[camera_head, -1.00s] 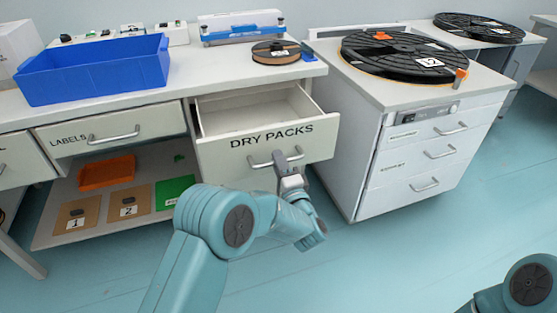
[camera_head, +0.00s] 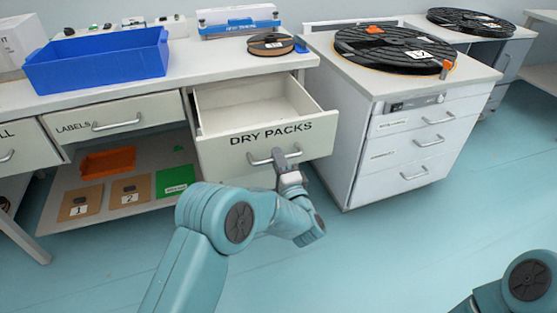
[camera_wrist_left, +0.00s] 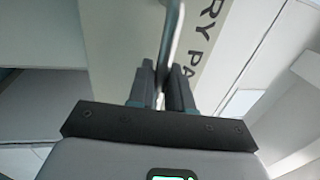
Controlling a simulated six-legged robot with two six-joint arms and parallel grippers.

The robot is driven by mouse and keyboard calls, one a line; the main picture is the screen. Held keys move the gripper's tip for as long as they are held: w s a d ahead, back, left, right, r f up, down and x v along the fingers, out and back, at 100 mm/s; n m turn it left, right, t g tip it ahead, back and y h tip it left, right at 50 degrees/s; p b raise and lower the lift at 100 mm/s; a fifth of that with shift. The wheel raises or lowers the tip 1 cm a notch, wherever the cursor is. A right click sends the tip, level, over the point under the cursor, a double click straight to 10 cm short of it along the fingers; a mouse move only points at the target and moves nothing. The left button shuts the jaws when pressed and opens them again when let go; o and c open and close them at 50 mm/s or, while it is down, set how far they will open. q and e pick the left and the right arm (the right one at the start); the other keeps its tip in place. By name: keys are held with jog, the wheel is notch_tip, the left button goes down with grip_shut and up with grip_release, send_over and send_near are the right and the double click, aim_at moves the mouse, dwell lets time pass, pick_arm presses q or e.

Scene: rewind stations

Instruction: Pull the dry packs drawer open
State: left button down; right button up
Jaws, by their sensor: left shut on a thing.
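The dry packs drawer (camera_head: 225,151) stands open under the bench, its empty-looking inside showing. Its front carries the words DRY PACKS and a curved metal handle (camera_head: 260,161). My left gripper (camera_head: 281,158) is shut on this handle. In the left wrist view the handle (camera_wrist_left: 172,40) runs up from between the two dark fingers (camera_wrist_left: 162,85), with part of the lettering beside it. In the head view, part of my right arm shows at the lower right corner; its gripper is out of view.
A blue bin (camera_head: 97,62) and a small reel (camera_head: 270,44) stand on the bench. The labels drawer (camera_head: 115,116) at left is shut. A white cabinet (camera_head: 400,160) with a large black reel (camera_head: 395,50) stands close at right. The floor in front is clear.

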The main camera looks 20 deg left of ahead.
pick_arm(q)
jog(key=c, duration=1.2)
grip_release()
jog(key=shift+w, duration=0.1)
jog(key=p+v, duration=0.2)
jog(key=v, duration=1.4)
jog(key=shift+f, duration=0.1)
